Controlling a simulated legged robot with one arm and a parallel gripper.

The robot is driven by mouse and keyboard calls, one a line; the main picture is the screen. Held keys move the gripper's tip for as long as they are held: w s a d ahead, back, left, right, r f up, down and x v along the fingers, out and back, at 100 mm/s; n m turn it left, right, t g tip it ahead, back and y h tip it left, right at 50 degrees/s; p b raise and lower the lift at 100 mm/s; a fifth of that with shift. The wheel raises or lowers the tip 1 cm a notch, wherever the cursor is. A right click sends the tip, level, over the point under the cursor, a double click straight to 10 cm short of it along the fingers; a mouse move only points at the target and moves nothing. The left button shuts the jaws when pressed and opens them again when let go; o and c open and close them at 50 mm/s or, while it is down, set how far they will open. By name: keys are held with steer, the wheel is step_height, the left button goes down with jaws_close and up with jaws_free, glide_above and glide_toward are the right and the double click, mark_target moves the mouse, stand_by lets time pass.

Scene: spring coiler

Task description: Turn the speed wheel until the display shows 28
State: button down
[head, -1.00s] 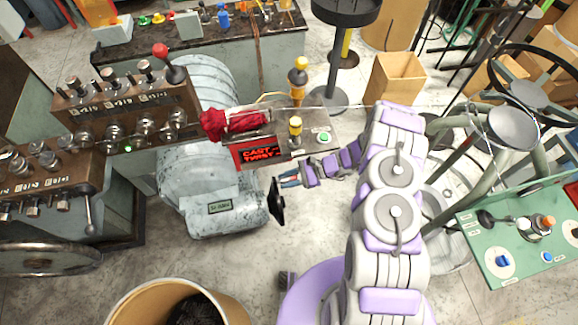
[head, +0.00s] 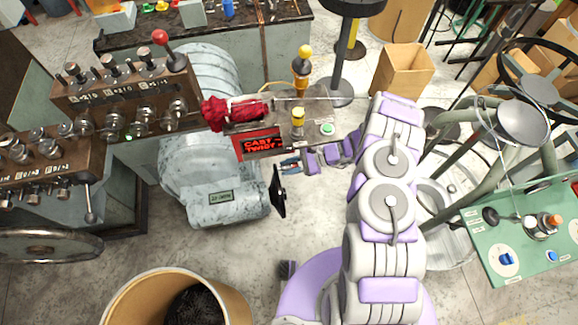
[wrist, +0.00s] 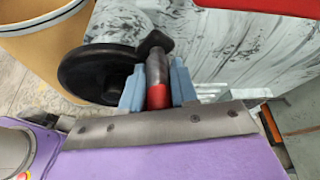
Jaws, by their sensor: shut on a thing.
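A small black wheel (head: 278,191) stands nearly edge-on in front of the grey machine in the head view. It also shows in the wrist view (wrist: 100,73) as a dark disc left of my fingers. My gripper (head: 291,166) is at the upper edge of the wheel. In the wrist view, my blue fingers (wrist: 158,88) are shut on a dark handle with a red band (wrist: 157,95) beside the wheel. How the handle joins the wheel is partly hidden. A display (head: 262,144) above the wheel shows red letters on black; I see no clear number.
A red cloth (head: 233,110) lies above the display, beside yellow-topped posts (head: 304,65). A cardboard drum (head: 235,305) stands at the lower left. Open floor lies between the wheel and the drum.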

steer(key=c, duration=1.1)
jaws_free()
steer(key=shift+w+r, duration=0.2)
steer(key=shift+o, duration=1)
steer(key=shift+s+f, duration=0.1)
steer(key=p+v, duration=0.2)
steer(key=v, duration=1.5)
steer(key=shift+d, duration=0.2)
